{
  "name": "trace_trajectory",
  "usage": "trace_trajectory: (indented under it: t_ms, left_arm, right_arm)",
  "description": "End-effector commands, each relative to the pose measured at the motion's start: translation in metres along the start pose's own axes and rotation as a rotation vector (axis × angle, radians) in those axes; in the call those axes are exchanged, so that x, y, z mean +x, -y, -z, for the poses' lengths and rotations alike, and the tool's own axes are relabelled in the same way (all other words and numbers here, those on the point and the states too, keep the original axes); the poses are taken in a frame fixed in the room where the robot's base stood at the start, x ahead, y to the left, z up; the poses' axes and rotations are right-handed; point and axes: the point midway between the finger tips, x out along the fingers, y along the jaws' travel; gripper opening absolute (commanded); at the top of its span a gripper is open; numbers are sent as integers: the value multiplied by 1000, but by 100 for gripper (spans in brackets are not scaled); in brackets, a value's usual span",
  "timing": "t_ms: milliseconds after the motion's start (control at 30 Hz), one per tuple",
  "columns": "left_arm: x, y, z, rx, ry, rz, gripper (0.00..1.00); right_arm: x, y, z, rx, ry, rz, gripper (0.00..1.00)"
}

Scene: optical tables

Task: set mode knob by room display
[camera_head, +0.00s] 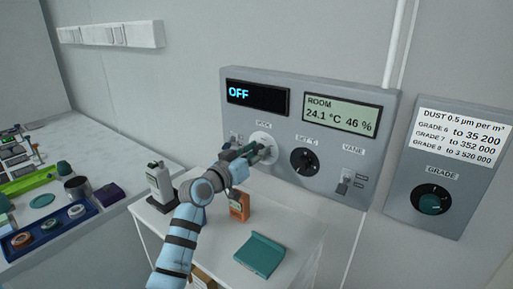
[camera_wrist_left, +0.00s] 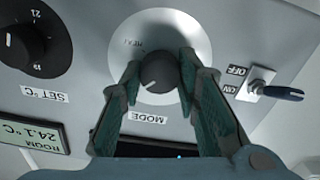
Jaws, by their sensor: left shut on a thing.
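The grey wall panel (camera_head: 240,110) carries the dark round MODE knob (camera_wrist_left: 158,68) on a pale disc (camera_wrist_left: 197,30). My left gripper (camera_head: 262,150) reaches the panel and is shut on the MODE knob, a finger on each side of it in the left wrist view. A short white mark shows on the knob, towards the MODE label; "HEAT" is readable on the disc, other markings are hidden by the fingers. The dark display (camera_head: 258,96) reads OFF. The room display (camera_head: 340,115) reads 24.1 °C and 46 %. My right gripper is out of view.
Right of MODE are the black SET °C knob (camera_head: 304,161) and the VANE switch (camera_head: 345,182). An ON/OFF toggle (camera_wrist_left: 272,90) sits close beside the gripper. A GRADE panel (camera_head: 400,200) is further right.

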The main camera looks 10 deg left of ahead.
Motion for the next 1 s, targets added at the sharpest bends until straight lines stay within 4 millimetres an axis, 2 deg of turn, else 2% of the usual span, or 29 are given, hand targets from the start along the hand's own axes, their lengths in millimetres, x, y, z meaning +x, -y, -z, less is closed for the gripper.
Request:
trace_trajectory:
  t_ms: [100, 500, 700, 1000]
  left_arm:
    - [0, 0, 3, -105, 4, 0, 1]
    - [0, 1, 2, -477, 4, 1, 1]
    - [0, 1, 0, -625, 3, 1, 1]
    - [0, 2, -1, -752, 2, 1, 1]
  right_arm:
    - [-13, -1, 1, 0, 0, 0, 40]
    - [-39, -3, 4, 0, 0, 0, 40]
    - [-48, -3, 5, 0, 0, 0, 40]
    - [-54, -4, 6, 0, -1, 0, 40]
